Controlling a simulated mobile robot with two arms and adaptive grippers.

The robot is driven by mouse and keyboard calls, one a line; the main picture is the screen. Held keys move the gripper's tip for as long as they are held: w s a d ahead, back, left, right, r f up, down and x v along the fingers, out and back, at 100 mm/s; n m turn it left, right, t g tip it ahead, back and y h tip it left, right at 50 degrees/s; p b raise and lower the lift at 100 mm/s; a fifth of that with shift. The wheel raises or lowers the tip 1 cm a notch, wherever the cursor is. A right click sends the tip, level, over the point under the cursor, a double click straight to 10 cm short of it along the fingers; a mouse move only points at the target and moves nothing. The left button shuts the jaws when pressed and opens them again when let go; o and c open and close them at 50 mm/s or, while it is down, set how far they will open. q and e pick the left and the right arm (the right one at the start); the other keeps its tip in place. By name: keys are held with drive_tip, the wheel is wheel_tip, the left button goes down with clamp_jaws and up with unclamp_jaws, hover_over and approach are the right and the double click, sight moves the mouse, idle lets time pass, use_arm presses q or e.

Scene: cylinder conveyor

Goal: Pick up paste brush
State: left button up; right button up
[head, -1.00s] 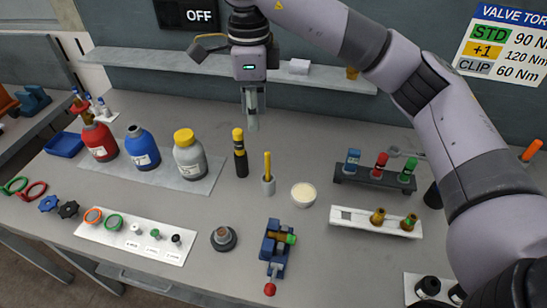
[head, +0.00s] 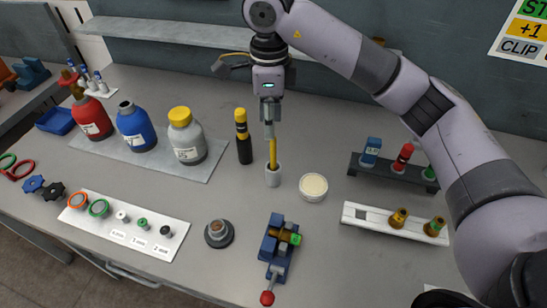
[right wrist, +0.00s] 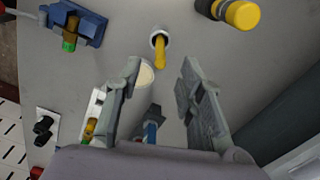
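The paste brush (head: 272,150) has a yellow handle and stands upright in a small grey holder (head: 273,177) on the bench. In the right wrist view the brush (right wrist: 160,52) shows ahead of the fingers, near the top middle. My right gripper (head: 270,118) is above the holder, at the top of the handle in the head view. In the right wrist view my right gripper (right wrist: 165,80) is open, its two fingers spread with nothing between the tips. My left gripper is not in view.
A black and yellow tube (head: 243,136) stands just left of the brush. A round dish of pale paste (head: 313,187) is close on the right. A blue vise (head: 278,247) is in front, and a vial rack (head: 393,174) is farther right.

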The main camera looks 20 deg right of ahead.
sight(273, 156)
wheel_tip(273, 156, down, 6)
drive_tip(key=shift+d+f+p, duration=0.1)
drive_tip(key=shift+f+p, duration=0.1)
drive_tip(key=shift+p, duration=0.6)
drive_tip(key=f+p, duration=0.1)
drive_tip(key=f, duration=0.2)
drive_tip(key=f+p, duration=0.1)
drive_tip(key=f, duration=0.1)
drive_tip(key=shift+d+p, duration=0.3)
drive_tip(key=shift+p, duration=0.05)
drive_tip(key=shift+f, duration=0.2)
drive_tip(key=shift+a, duration=0.1)
drive_tip(key=shift+c, duration=0.2)
clamp_jaws()
